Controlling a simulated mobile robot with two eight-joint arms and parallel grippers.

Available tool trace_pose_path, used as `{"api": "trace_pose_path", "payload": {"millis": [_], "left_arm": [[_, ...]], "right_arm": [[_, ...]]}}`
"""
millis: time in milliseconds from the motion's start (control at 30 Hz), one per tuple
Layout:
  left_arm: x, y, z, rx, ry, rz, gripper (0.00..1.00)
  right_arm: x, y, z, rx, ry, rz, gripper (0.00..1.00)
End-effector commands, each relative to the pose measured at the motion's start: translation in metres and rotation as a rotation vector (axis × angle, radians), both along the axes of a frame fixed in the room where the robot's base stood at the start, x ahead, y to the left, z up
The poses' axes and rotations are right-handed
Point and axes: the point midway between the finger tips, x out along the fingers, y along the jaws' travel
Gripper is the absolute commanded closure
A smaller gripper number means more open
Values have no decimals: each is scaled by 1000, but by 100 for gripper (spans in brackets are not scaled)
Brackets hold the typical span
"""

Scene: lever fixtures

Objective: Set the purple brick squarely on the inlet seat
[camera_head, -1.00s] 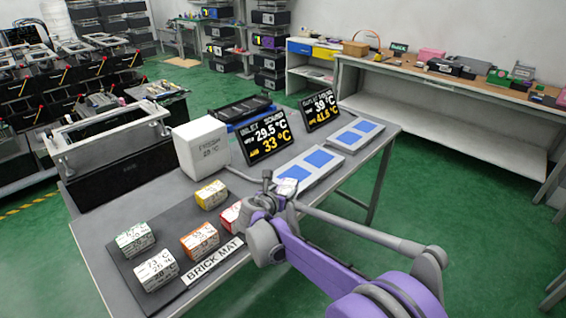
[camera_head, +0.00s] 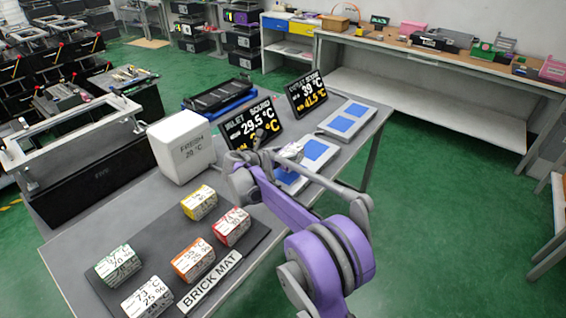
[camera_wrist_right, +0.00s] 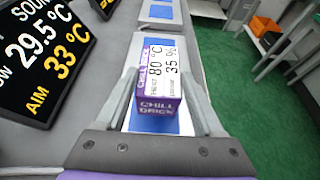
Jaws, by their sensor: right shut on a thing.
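My right gripper (camera_head: 278,152) is shut on the purple brick (camera_wrist_right: 158,80), with one finger on each side of it in the right wrist view. The brick has a white top with black print, reading 80 °C and 35 %, and a purple end. The inlet seat, a light grey plate with blue pads (camera_head: 318,149), lies in front of the inlet sign (camera_head: 250,124). A blue pad shows under and beside the brick in the wrist view (camera_wrist_right: 186,122). I cannot tell whether the brick touches the pad. My left gripper is not in view.
The brick mat (camera_head: 185,262) holds several bricks, including a red one (camera_head: 232,227). A white box (camera_head: 181,146) stands behind the mat. The outlet sign (camera_head: 306,93) and a second plate with blue pads (camera_head: 350,111) are farther along the table.

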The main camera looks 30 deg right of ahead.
Motion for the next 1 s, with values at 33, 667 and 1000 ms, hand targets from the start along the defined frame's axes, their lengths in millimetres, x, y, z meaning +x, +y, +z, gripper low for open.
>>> {"api": "trace_pose_path", "payload": {"millis": [33,667,1000], "left_arm": [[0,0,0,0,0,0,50],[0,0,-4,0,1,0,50],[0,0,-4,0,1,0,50]], "right_arm": [[0,0,-5,-1,0,0,100],[0,0,-36,0,0,1,18],[0,0,-36,0,0,1,1]]}}
